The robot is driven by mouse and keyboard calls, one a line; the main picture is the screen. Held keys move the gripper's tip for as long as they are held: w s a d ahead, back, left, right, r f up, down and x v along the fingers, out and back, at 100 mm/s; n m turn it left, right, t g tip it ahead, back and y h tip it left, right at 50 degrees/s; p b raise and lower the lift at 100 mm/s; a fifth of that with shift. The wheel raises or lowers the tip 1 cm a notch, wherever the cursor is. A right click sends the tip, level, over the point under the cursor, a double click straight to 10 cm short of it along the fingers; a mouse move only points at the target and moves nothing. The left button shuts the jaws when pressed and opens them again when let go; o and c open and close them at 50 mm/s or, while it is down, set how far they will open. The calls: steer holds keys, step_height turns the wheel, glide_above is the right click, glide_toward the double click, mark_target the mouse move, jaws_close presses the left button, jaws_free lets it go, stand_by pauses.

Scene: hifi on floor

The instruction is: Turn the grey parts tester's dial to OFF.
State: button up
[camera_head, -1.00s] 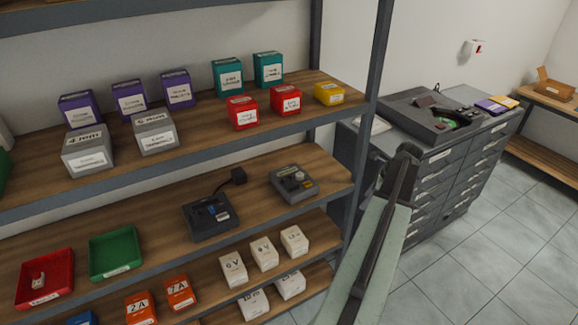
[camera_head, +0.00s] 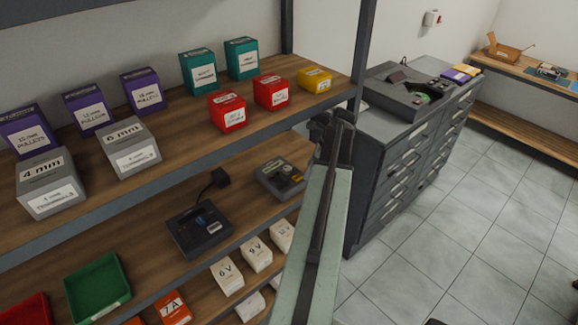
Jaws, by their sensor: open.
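The grey parts tester (camera_head: 281,180) sits on the middle shelf, near its right end. It is a small dark grey box with a pale round dial (camera_head: 287,170) on top. The dial's setting and marks are too small to read. My gripper (camera_head: 331,122) is at the far end of my arm, in front of the shelf's right post, up and to the right of the tester in the picture. It is apart from the dial and holds nothing that I can see. Its fingers are small and dark. My arm passes close to the tester's right side in the picture.
A black device (camera_head: 199,230) with a cable and plug stands left of the tester. The upper shelf (camera_head: 190,150) with several boxes overhangs behind. White boxes (camera_head: 257,254) stand below.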

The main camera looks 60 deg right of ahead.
mark_target(289, 168)
steer(key=w, duration=0.2)
steer(key=w+a, duration=0.1)
steer(key=w, duration=0.1)
steer(key=w+a, duration=0.1)
steer(key=w, duration=0.2)
steer(key=shift+w+a+f+b, duration=0.1)
steer(key=shift+w+f+b, duration=0.1)
steer(key=shift+f+b, duration=0.4)
jaws_close()
